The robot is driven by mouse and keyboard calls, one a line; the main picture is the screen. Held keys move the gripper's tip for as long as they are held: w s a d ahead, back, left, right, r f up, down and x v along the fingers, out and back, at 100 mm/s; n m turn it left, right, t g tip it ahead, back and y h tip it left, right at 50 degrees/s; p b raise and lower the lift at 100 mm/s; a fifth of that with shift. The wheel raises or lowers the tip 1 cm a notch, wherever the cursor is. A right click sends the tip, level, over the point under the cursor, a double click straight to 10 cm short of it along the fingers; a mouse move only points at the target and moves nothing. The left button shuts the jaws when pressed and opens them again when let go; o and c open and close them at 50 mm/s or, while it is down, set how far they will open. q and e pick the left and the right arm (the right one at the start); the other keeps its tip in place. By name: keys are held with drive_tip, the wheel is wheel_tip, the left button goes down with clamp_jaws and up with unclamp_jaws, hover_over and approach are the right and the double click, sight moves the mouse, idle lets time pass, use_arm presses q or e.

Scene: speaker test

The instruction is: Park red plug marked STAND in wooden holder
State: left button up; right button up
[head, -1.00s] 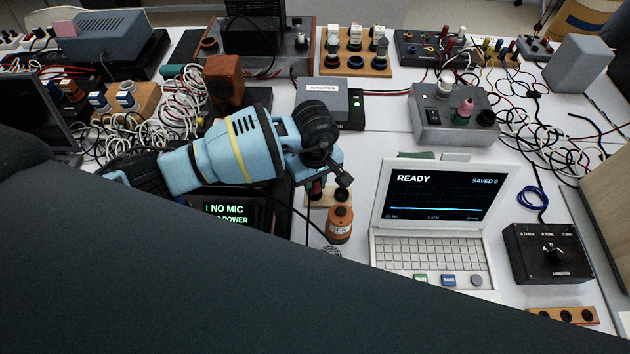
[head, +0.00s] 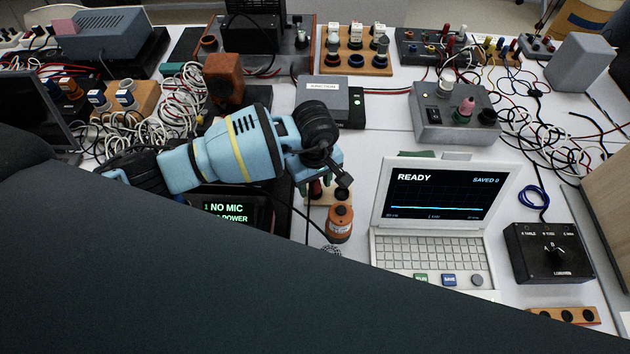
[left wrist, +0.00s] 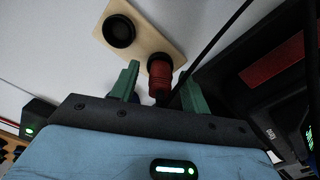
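My left gripper (head: 318,181) is low over a small wooden holder (head: 343,186), just left of the laptop. In the left wrist view the wooden holder (left wrist: 151,34) has two round black sockets. One socket (left wrist: 118,31) is empty. The red plug (left wrist: 160,80) stands at the other one, its far end at the black ring. The green fingers of the left gripper (left wrist: 160,73) are on either side of the red plug, with narrow gaps that show. Any STAND mark cannot be read. In the head view the gripper mostly hides the plug. My right gripper is not in view.
An orange cylinder (head: 339,222) stands close in front of the holder. The white laptop (head: 428,250) reads READY. A dark screen (head: 222,210) reads NO MIC. A grey junction box (head: 323,96) is behind the gripper. A dark cable runs beside the holder.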

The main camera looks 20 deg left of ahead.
use_arm(q)
wheel_tip(320, 180, up, 8)
drive_tip(key=shift+f, duration=0.1)
idle(0.5)
drive_tip(key=shift+s, duration=0.1)
